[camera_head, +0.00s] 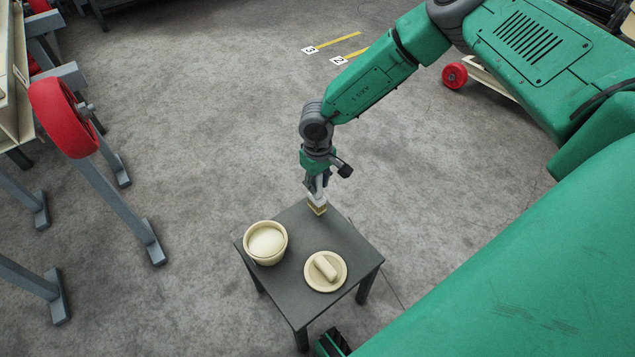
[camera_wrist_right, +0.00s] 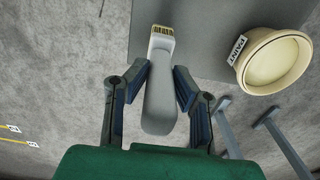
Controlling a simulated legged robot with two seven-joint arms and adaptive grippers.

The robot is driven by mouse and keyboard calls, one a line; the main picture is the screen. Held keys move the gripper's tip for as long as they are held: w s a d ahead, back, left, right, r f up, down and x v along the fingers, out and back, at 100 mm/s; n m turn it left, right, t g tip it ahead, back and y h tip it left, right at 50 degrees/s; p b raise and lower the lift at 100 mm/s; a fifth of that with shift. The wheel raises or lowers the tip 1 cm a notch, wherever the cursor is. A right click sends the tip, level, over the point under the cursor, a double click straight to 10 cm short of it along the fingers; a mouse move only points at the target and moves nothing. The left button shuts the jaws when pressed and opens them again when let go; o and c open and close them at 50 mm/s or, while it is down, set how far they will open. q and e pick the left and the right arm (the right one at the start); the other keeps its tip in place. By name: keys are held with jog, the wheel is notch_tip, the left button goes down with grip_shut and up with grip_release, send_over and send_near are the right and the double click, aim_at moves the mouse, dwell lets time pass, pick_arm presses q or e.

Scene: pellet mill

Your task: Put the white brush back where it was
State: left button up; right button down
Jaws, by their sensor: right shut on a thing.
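The white brush (camera_wrist_right: 160,95) has a pale handle and yellowish bristles at its far end in the wrist view. My right gripper (camera_head: 318,192) is shut on its handle, with a finger on each side. In the head view the brush (camera_head: 317,209) hangs below the gripper, bristles down, at the far edge of the small dark table (camera_head: 308,236). I cannot tell whether the bristles touch the tabletop.
A cream pot labelled PAINT (camera_wrist_right: 272,60), also seen in the head view (camera_head: 265,243), stands on the table's left. A round cream dish (camera_head: 312,280) holding a pale cylinder (camera_head: 326,268) is at the front. A red wheel (camera_head: 64,117) on grey stands is left.

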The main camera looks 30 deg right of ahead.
jog(key=shift+f, duration=0.35)
dwell(0.3)
jog(key=shift+f+b, duration=0.65)
jog(key=shift+f, duration=0.15)
jog(key=shift+c, duration=0.3)
grip_release()
dwell(0.7)
